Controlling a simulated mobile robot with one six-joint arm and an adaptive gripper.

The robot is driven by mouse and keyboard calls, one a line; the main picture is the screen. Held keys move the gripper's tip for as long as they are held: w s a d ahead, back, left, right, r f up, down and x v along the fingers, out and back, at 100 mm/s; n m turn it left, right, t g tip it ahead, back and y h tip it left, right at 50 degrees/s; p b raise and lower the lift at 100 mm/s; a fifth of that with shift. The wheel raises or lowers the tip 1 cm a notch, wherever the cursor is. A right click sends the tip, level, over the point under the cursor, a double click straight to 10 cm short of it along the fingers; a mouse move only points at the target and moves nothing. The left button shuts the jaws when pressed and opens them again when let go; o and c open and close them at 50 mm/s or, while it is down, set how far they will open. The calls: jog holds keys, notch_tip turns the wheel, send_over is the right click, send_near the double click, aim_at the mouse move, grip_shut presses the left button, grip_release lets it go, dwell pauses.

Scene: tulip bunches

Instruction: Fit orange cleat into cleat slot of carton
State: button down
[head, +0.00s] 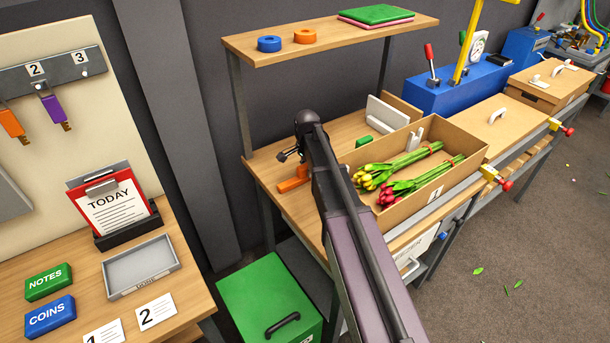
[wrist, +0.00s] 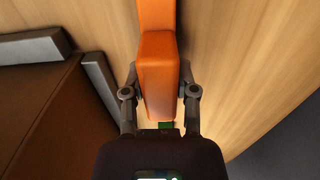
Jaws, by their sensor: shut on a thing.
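My gripper (wrist: 160,82) is shut on the orange cleat (wrist: 158,65), with one finger against each side of its raised block. The cleat's flat bar runs away from me to the top edge of the wrist view. In the head view the orange cleat (head: 291,185) is low over the wooden bench, just below my gripper (head: 290,157); I cannot tell whether it touches the bench. The open carton (head: 463,165) stands to the right on the bench, with red and yellow tulip bunches inside. I cannot make out its cleat slot clearly.
A green block (head: 363,141) and a pale upright holder (head: 387,113) are behind the carton's left end. A shelf (head: 340,42) with blue and orange rings hangs above the bench. A green bin (head: 270,298) stands on the floor below. My arm hides part of the bench.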

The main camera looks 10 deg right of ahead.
aim_at(307, 168)
jog(key=shift+r, duration=0.2)
notch_tip(307, 168, up, 10)
jog(key=p, duration=1)
jog(key=shift+f, duration=0.2)
dwell(0.6)
notch_tip(307, 168, up, 6)
jog(key=s+m+p, duration=0.1)
jog(key=m+p, duration=0.3)
jog(key=p, duration=0.2)
jog(key=shift+s+a, duration=0.2)
jog(key=shift+s, duration=0.15)
jog(key=shift+s, duration=0.2)
